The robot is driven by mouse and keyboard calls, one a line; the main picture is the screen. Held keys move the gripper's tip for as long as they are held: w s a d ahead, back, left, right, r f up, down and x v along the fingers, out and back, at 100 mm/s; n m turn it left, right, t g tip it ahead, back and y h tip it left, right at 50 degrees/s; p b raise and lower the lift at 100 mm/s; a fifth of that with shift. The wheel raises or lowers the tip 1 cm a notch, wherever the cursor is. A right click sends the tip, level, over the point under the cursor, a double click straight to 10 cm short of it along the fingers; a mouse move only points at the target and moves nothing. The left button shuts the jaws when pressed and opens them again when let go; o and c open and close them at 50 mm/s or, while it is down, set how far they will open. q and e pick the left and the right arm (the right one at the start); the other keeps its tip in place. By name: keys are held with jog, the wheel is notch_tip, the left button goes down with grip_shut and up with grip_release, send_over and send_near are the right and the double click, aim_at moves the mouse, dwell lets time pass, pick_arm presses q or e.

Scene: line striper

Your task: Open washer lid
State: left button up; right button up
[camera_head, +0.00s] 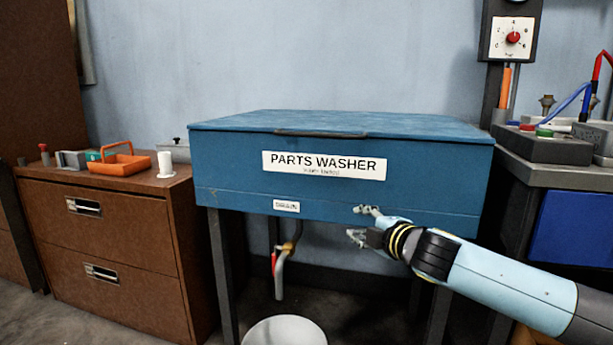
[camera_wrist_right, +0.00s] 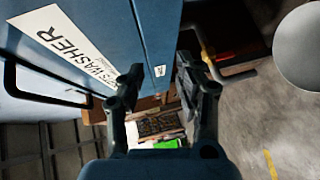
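The blue parts washer (camera_head: 230,174) stands against the wall in the middle of the head view. Its lid (camera_head: 400,122) is down, with a dark bar handle (camera_head: 320,133) along the front edge. My right gripper (camera_head: 358,224) is in front of the washer's lower front panel, below and right of the handle. Its fingers are apart with nothing between them. In the right wrist view, the open fingers (camera_wrist_right: 163,90) are beside the washer front (camera_wrist_right: 150,30), and the handle (camera_wrist_right: 12,78) is at the left edge, away from the fingers. My left gripper is not in view.
A brown cabinet (camera_head: 110,240) at left holds an orange tray (camera_head: 120,165) and a white cylinder (camera_head: 165,164). A white bucket (camera_head: 285,331) stands on the floor under the washer. A bench (camera_head: 560,175) with a grey box and cables stands close on the right.

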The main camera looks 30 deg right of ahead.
aim_at(313, 136)
jog(key=w+a+r+n+t+y+b, duration=0.1)
jog(key=a+r+n+t, duration=0.15)
jog(key=r, duration=0.55)
jog(key=w+a+r+n+t+y+b, duration=0.1)
jog(key=a+r+n+t, duration=0.15)
jog(key=r, duration=0.55)
jog(key=shift+g, duration=0.4)
jog(key=w, duration=0.3)
jog(key=w+r, duration=0.1)
jog(key=w, duration=0.6)
jog(key=shift+r+b, duration=0.25)
jog(key=shift+b, duration=0.05)
grip_shut()
